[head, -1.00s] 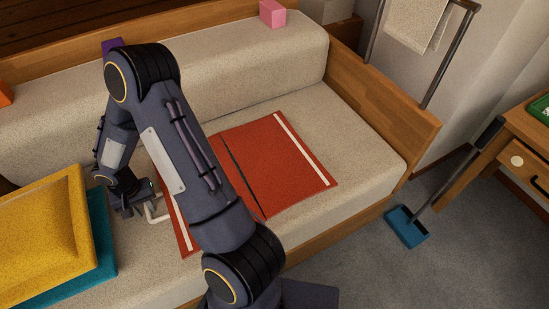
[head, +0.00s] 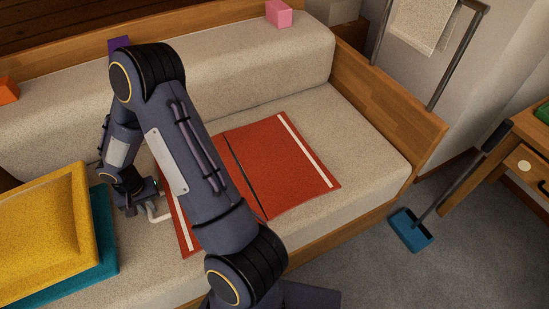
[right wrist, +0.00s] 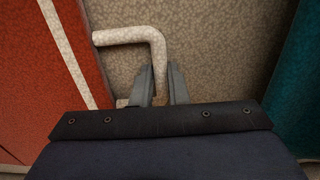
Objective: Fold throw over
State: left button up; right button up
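The throw (head: 285,165) is a flat red cloth with white stripes near two ends and a dark crease line across it. It lies spread on the sofa seat (head: 375,150); my right arm hides part of its left half. A pale bent handle (right wrist: 125,36) sticks out from its left edge, beside the white stripe. My right gripper (right wrist: 160,72) is at this handle, with one finger on each side of its bar, close against it; it looks shut on it. In the head view the right gripper (head: 150,207) is low over the seat. My left gripper is not in view.
A yellow cushion (head: 45,230) on a teal one (head: 103,235) lies left of my right gripper. Pink (head: 278,13), purple (head: 119,43) and orange (head: 8,88) blocks sit along the sofa back. A blue dustpan (head: 411,231) stands on the floor at right, near a wooden table (head: 500,165).

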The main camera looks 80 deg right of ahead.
jog(key=shift+c, duration=0.7)
